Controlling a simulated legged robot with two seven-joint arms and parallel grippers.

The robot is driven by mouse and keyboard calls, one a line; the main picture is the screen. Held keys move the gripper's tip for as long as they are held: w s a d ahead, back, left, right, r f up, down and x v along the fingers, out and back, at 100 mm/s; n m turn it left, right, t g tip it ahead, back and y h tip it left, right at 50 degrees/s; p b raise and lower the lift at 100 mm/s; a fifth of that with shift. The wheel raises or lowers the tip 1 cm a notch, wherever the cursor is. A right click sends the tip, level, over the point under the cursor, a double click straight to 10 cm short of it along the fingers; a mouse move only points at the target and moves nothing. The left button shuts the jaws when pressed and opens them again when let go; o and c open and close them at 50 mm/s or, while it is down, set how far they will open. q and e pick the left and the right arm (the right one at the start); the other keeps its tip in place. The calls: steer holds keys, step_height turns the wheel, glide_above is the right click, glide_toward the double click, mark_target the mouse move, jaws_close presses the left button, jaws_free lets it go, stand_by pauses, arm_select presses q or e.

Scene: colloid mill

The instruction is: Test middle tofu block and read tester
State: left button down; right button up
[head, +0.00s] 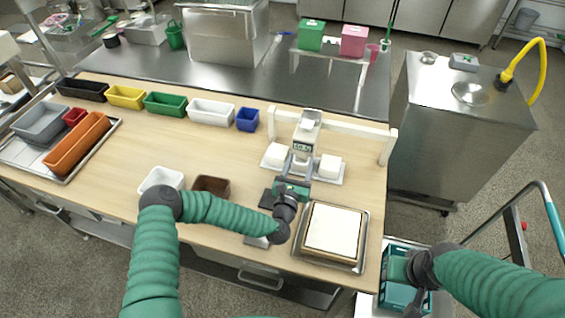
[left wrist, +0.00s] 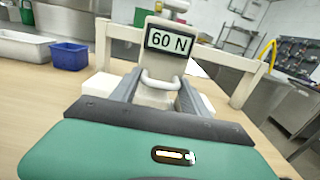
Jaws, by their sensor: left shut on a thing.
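The tester (head: 306,130) is a pale upright device with a small display. In the left wrist view its display (left wrist: 170,41) reads "60 N". My left gripper (head: 299,165) is shut on the tester's pale handle (left wrist: 160,84), below the display. A white tofu block (head: 276,154) sits left of the tester and another tofu block (head: 330,166) sits right of it, on a small tray (head: 324,183). The middle block is hidden behind the tester and my gripper, so contact cannot be seen. My right gripper (head: 415,298) is at the lower right over a teal crate (head: 394,297); its fingers are unclear.
A white frame (head: 345,127) stands behind the tester. A metal tray with a pale slab (head: 333,229) lies at the front right. White (head: 162,179) and brown (head: 211,185) bins stand at the front. Coloured bins line the back; the table's centre left is clear.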

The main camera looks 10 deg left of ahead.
arm_select(q)
steer(key=shift+d, duration=0.3)
steer(key=shift+a, duration=0.3)
steer(key=c, duration=0.9)
jaws_free()
steer(key=shift+a, duration=0.15)
steer(key=shift+o, duration=0.2)
steer(key=shift+a, duration=0.1)
steer(key=shift+s, duration=0.25)
steer(key=s, duration=0.5)
steer(key=s+b, duration=0.1)
steer(key=s, duration=0.9)
steer(key=shift+s+a+f+b, duration=0.1)
steer(key=shift+s+a+b, duration=0.15)
steer(key=shift+a+b, duration=0.1)
steer(key=shift+s+d, duration=0.1)
steer(key=shift+s, duration=0.35)
arm_select(e)
steer(key=shift+s+f, duration=0.1)
steer(key=shift+f, duration=0.75)
steer(key=shift+a, duration=0.1)
